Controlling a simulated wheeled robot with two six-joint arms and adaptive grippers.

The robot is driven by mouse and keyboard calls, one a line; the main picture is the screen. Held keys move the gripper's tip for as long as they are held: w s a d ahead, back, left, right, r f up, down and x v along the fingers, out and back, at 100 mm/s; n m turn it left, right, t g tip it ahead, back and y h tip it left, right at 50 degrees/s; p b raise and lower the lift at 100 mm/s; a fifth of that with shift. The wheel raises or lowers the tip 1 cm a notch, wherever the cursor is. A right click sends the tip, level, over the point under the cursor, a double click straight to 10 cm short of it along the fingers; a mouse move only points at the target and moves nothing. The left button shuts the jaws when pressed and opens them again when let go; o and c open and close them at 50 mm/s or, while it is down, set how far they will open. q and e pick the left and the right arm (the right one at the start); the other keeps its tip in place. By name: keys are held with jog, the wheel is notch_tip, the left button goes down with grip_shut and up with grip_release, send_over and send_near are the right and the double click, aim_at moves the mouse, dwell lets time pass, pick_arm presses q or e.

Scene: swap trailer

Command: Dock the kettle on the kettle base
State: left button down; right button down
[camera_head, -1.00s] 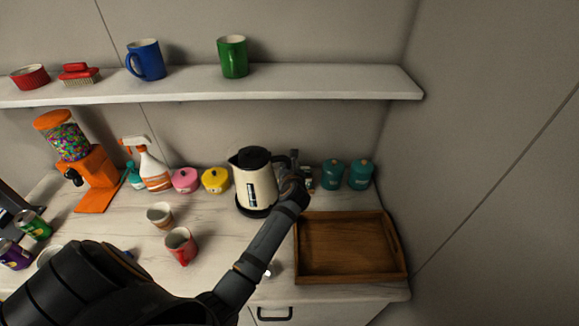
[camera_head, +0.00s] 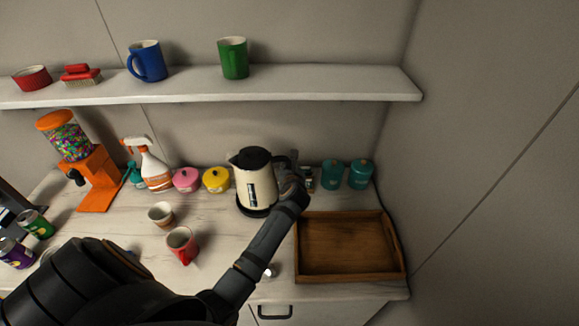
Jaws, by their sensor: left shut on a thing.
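My right gripper is not in view.
A wooden tray (camera_head: 346,275) lies to the right. Yellow (camera_head: 216,179) and pink (camera_head: 186,180) jars stand left of the kettle, two teal canisters (camera_head: 346,174) to its right. A shelf (camera_head: 200,86) runs above.

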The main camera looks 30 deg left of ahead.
pick_arm(q)
jog(key=shift+f+b, duration=0.3)
jog(key=shift+f, duration=0.1)
dwell(0.6)
jog(key=c, duration=1.4)
grip_release()
jog(key=shift+s, duration=0.1)
jog(key=p+v, duration=0.6)
jog(key=v, duration=0.5)
jog(key=shift+d+f, duration=0.15)
